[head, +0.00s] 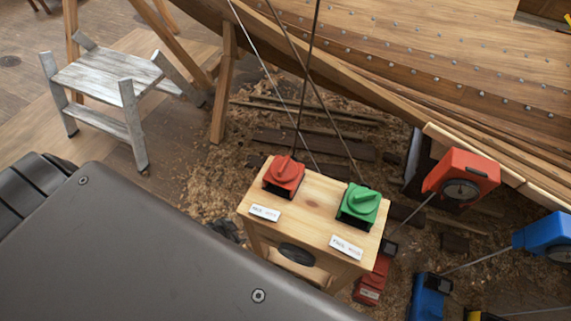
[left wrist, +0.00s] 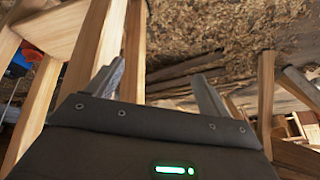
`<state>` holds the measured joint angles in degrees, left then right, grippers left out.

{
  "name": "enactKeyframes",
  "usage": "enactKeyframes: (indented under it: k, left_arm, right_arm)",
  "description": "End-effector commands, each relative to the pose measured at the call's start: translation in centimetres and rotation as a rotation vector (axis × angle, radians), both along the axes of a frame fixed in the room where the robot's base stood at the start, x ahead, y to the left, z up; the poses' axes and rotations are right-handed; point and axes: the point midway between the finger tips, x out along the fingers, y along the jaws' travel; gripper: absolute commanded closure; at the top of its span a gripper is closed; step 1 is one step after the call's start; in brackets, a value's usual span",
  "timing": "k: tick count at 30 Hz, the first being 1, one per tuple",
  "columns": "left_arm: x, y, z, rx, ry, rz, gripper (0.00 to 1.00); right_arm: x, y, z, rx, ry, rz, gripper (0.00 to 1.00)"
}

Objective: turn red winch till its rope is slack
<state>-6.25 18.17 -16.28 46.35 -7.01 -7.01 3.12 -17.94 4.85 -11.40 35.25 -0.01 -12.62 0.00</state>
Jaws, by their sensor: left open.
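The red winch (head: 284,176) with a raised knob sits on the left of a small wooden stand (head: 315,206) in the head view. A dark rope (head: 307,80) runs straight up from it and shows no sag. A green winch (head: 360,204) sits to its right. My left gripper (left wrist: 157,88) shows in the left wrist view with its two grey fingers apart and nothing between them. The red winch is not recognisable in that view. In the head view a large grey part of my arm fills the lower left, and I cannot make out the fingertips. My right gripper is not seen.
A grey step stool (head: 107,78) stands at upper left. The planked hull (head: 420,60) rises behind. A red device with a dial (head: 461,177) and a blue one (head: 543,237) are at right. Shavings cover the ground. More thin ropes cross above the stand.

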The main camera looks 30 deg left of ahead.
Motion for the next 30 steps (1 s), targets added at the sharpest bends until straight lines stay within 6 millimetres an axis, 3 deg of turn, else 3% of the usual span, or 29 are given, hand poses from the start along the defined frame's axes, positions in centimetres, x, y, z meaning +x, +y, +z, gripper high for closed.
enactKeyframes:
  k: [1, 3, 5, 6, 8, 9, 12, 15, 18, 23, 30]
  left_arm:
    - [6.3, 2.4, 2.7, 0.011, -0.107, -0.055, 0.20]
    - [13.5, 4.2, 7.8, 0.003, -0.243, -0.144, 0.20]
    - [19.0, 4.7, 13.1, -0.023, -0.363, -0.238, 0.20]
    - [22.2, 4.5, 17.2, -0.051, -0.439, -0.311, 0.20]
    - [25.3, 3.1, 23.6, -0.124, -0.538, -0.446, 0.20]
    - [26.1, 1.7, 27.9, -0.188, -0.584, -0.546, 0.20]
    - [24.4, -1.8, 36.0, -0.353, -0.603, -0.776, 0.20]
    - [20.6, -3.9, 40.9, -0.486, -0.537, -0.942, 0.20]
    - [16.6, -5.1, 43.8, -0.586, -0.444, -1.050, 0.20]
    - [13.1, -5.5, 45.7, -0.665, -0.345, -1.120, 0.20]
    - [12.6, -6.1, 45.9, -0.677, -0.332, -1.129, 0.20]
  right_arm:
    - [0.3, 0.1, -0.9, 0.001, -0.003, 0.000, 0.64]
    - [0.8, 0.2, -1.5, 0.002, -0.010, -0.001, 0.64]
    - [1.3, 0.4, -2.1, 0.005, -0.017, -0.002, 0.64]
    - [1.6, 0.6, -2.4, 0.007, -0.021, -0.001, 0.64]
    - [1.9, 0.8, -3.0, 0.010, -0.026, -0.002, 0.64]
    - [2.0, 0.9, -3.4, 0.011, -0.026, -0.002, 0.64]
    - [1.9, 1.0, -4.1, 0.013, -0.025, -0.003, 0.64]
    - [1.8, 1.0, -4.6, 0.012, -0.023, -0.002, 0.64]
    - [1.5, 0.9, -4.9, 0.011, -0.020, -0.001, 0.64]
    - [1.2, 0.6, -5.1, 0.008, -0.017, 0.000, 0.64]
    - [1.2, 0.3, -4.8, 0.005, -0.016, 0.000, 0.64]
